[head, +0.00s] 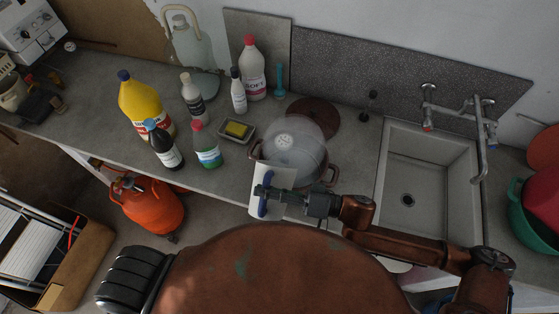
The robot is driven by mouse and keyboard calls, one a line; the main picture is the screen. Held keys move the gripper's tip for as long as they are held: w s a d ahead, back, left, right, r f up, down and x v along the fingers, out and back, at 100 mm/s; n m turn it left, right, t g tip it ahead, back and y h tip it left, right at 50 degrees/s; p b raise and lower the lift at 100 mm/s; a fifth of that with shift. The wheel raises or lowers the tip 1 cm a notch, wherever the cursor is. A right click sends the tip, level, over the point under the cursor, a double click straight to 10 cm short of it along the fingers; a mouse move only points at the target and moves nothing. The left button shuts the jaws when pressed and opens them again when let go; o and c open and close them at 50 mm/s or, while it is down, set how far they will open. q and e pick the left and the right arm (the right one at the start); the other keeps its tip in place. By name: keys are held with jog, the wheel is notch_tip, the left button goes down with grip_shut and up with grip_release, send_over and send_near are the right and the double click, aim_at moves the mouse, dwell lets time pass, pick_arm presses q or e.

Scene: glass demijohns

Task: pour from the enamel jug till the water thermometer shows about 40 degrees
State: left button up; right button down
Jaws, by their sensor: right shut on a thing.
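A white enamel jug (259,178) with a blue handle is at the front edge of the counter, beside the brown pot (325,172). My right gripper (270,194), coming in from the right, is shut on the jug at its handle. Whether the jug is tilted is hard to tell, and its inside is hidden. A large clear rounded glass vessel (303,150) with a pale round top stands in the pot. A slim blue upright piece (280,82) at the back may be the water thermometer; no reading is legible. My left gripper is out of view.
Several bottles, including a yellow jug (140,98), stand left of the pot near a sponge dish (236,131). A brown lid (318,114) lies behind the pot. A sink (425,165) with taps is on the right. A glass demijohn (190,48) stands at the back wall.

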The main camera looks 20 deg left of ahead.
jog(key=shift+r, duration=0.25)
jog(key=shift+w+a, duration=0.1)
jog(key=shift+w, duration=0.05)
dwell(0.4)
jog(key=shift+w, duration=0.15)
